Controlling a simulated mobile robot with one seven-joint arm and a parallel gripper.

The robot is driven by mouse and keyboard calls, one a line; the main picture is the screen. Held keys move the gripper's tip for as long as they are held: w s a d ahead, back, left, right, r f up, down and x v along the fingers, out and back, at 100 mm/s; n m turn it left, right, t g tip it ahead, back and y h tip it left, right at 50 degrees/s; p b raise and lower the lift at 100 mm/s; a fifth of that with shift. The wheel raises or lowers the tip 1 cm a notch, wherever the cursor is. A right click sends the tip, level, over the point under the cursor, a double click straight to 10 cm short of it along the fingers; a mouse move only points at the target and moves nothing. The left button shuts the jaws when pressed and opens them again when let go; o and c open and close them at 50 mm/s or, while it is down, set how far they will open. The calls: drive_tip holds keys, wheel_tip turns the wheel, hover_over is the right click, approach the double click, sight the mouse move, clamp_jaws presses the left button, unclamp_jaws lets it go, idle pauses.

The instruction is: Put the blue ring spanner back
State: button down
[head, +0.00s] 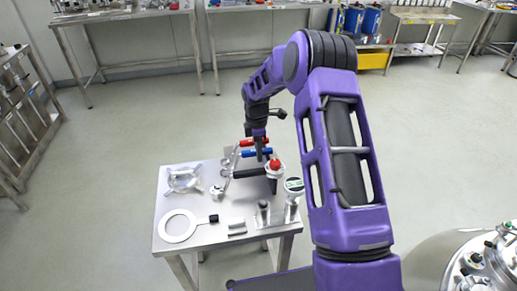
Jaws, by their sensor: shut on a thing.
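The blue ring spanner (249,154) shows as a blue handle near the back right of a small steel table (235,201). My gripper (260,157) points down from above and is shut on the blue handle. The fingers cover the handle's middle. I cannot tell whether the spanner touches anything below it. A red-handled tool (247,142) lies just behind it, and a black-handled tool (250,173) lies just in front of it.
A steel vessel (478,262) stands at lower right.

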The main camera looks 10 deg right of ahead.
drive_tip(key=shift+f, duration=0.5)
idle(0.6)
drive_tip(key=c, duration=0.6)
unclamp_jaws()
wheel_tip(320, 180, up, 3)
drive_tip(key=shift+r+p, duration=0.15)
drive_tip(key=shift+p, duration=0.8)
drive_tip(key=shift+r, duration=1.35)
drive_tip(key=shift+w, duration=0.1)
